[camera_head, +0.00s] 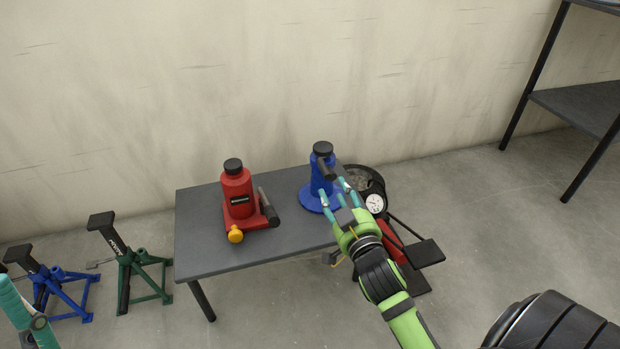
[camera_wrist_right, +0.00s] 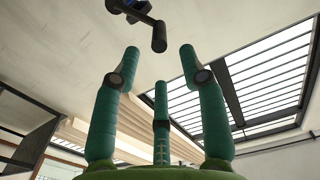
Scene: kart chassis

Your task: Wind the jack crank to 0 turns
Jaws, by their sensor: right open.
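A blue jack (camera_head: 318,185) with a black top stands at the right end of the grey table (camera_head: 275,248). Its black crank (camera_head: 327,168) sticks out from the upper part toward me. In the right wrist view the crank's handle (camera_wrist_right: 159,38) hangs beyond the fingertips, near the top edge. My right gripper (camera_head: 335,192) is open and empty, its fingers spread just in front of the blue jack and below the crank. The three teal fingers (camera_wrist_right: 160,62) touch nothing that I can see. A teal finger-like part of my left gripper (camera_head: 15,308) shows at the left edge, mostly cut off.
A red bottle jack (camera_head: 237,194) with a dark handle and yellow knob stands left on the table. A round gauge (camera_head: 375,203) and a red and black object (camera_head: 395,243) are beyond the table's right end. Green (camera_head: 132,262) and blue (camera_head: 62,285) stands are on the floor.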

